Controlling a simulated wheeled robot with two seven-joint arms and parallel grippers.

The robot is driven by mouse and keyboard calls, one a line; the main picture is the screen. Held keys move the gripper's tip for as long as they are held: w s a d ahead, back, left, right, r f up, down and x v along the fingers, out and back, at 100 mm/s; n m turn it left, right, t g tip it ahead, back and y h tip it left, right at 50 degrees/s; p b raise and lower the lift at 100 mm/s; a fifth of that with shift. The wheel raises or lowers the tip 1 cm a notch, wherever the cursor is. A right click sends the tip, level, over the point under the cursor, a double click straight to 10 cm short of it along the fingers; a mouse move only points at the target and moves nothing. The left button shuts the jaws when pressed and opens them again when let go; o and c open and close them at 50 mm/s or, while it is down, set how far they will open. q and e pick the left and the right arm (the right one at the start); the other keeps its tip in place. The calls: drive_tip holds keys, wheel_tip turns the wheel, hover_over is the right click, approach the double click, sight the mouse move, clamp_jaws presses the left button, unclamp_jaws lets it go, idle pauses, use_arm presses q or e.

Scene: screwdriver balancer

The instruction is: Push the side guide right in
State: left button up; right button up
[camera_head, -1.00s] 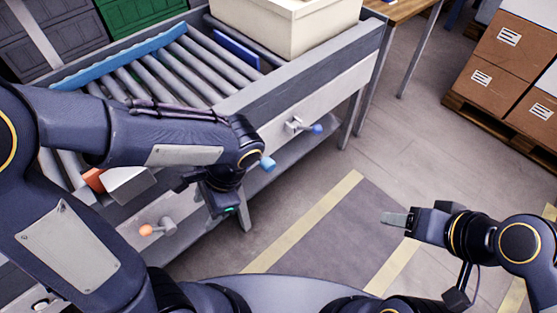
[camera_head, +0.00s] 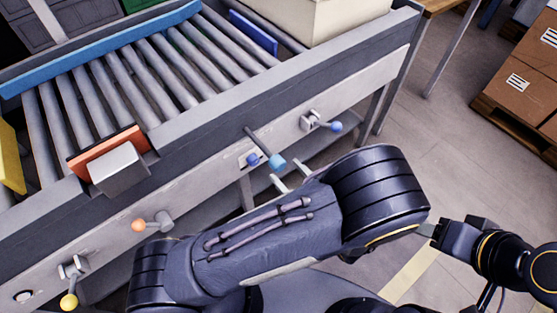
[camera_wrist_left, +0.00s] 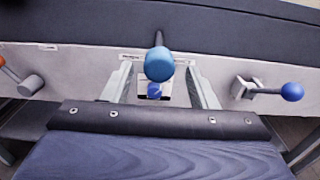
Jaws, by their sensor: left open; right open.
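A long blue side rail (camera_head: 100,47) runs along the far side of the conveyor rollers. A blue knob (camera_head: 277,162) on a dark rod sticks out from the conveyor's front side. My left gripper (camera_head: 287,173) is open just in front of this knob. In the left wrist view the knob (camera_wrist_left: 159,64) shows centred between the spread fingers; I cannot tell whether they touch it. A smaller blue knob (camera_wrist_left: 154,91) sits on a pale plate behind and below it. My right gripper (camera_head: 438,231) is off to the right, open and empty, partly hidden by my left arm.
Other levers on the front panel have a blue knob (camera_head: 335,126), an orange knob (camera_head: 138,225) and a yellow knob (camera_head: 69,302). An orange plate (camera_head: 106,147), a small blue plate (camera_head: 253,33) and a cream bin (camera_head: 340,15) are on the conveyor. Boxes (camera_head: 525,75) stand right.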

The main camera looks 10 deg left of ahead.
sight(282, 167)
use_arm(q)
drive_tip(key=shift+x, duration=2.4)
drive_tip(key=shift+c, duration=0.3)
clamp_jaws()
